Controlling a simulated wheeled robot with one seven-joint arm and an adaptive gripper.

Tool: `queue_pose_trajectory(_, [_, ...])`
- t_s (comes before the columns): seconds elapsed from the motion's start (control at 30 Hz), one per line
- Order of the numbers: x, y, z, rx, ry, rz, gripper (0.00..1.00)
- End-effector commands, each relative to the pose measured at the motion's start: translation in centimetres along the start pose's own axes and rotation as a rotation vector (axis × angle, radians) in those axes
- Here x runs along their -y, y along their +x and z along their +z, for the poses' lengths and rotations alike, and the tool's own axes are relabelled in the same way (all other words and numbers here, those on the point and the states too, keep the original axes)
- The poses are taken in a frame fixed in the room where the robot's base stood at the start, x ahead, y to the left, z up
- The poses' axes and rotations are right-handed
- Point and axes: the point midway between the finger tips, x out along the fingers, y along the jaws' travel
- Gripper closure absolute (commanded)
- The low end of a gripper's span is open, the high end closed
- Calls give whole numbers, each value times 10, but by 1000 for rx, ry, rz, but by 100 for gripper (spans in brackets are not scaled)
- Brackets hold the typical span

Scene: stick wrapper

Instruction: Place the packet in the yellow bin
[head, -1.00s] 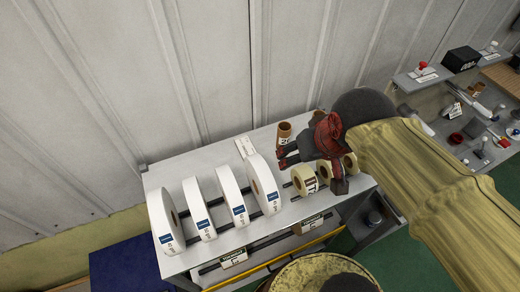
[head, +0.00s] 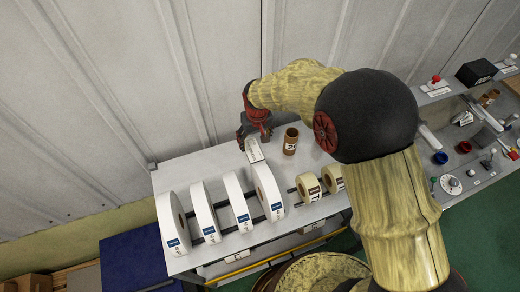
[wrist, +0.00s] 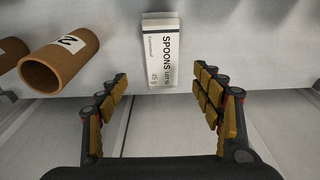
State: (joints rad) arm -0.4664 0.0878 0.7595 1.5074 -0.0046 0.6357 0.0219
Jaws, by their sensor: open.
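The packet, a small white box lettered SPOONS, lies on the grey shelf top in the wrist view (wrist: 161,55); it also shows in the head view (head: 254,151). My gripper (wrist: 163,88) is open, with its two fingers spread to the left and right of the packet's near end. The packet is between and just beyond the fingertips, and I see no contact. In the head view my gripper (head: 253,139) is over the packet's far end and partly hides it. I cannot make out a yellow bin in either view.
A brown cardboard tube (head: 290,141) stands right of the packet; in the wrist view it (wrist: 60,62) is close to the left finger. Several large white rolls (head: 205,212) and smaller cream rolls (head: 308,187) line the shelf's front. A corrugated wall (head: 120,80) rises behind.

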Motion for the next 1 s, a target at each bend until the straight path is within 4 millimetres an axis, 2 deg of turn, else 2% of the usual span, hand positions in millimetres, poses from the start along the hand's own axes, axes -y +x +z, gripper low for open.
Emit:
queue_pose_trajectory(0.23, [2, 25, 1, 4, -3, 0, 33])
queue_pose_trajectory(0.43, [3, 38, 2, 4, -3, 0, 33])
queue_pose_trajectory(0.7, [5, 75, 5, 4, -2, 0, 33])
queue_pose_trajectory(1.0, [4, 80, 4, 0, -2, 0, 35])
